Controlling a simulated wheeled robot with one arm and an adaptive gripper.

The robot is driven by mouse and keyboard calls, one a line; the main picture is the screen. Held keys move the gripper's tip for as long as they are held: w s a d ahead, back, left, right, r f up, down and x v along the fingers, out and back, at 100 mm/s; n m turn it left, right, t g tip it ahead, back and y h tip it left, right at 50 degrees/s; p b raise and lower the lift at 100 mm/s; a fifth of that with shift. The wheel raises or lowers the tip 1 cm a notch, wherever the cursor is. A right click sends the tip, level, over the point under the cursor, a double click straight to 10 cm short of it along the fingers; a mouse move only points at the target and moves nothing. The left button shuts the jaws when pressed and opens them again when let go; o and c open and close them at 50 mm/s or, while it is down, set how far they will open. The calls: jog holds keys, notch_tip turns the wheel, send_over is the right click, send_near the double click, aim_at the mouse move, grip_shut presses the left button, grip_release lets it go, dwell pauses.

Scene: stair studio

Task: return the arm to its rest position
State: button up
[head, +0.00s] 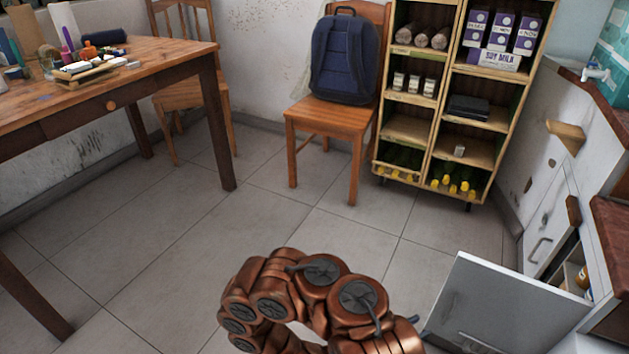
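My copper-coloured arm (320,280) shows at the bottom centre of the head view, folded in a curve with dark grey joint caps and short cables. Its end runs down out of the frame at the bottom. My gripper is not visible, so I cannot see whether it holds anything.
An open grey cabinet door (500,308) stands close right of my arm. A wooden table (150,62) with craft items is at left. A chair (335,122) holding a blue backpack (345,58) and a shelf (425,130) stand behind. The tiled floor (210,235) between is clear.

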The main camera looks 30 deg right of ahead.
notch_tip(320, 180, up, 36)
jog(key=a+m+g+y+p, duration=0.2)
jog(key=m+g+y+p, duration=0.3)
jog(key=m+g+p, duration=0.7)
jog(key=s+a+r+m+t+y+p, duration=0.1)
jog(key=s+a+r+t+y+p, duration=0.1)
jog(key=a+r+p, duration=0.6)
jog(key=s+a+r+m+t+y+p, duration=0.2)
jog(key=a+r+t+y+p, duration=0.3)
jog(key=a+r+p, duration=0.4)
jog(key=s+a+r+m+t+y+p, duration=0.2)
jog(key=a+r+t+y+p, duration=0.2)
jog(key=r, duration=1.5)
jog(key=a+y+p, duration=0.2)
jog(key=a+p, duration=0.2)
jog(key=p, duration=0.2)
jog(key=shift+s+a+p, duration=0.15)
jog(key=shift+p, duration=0.25)
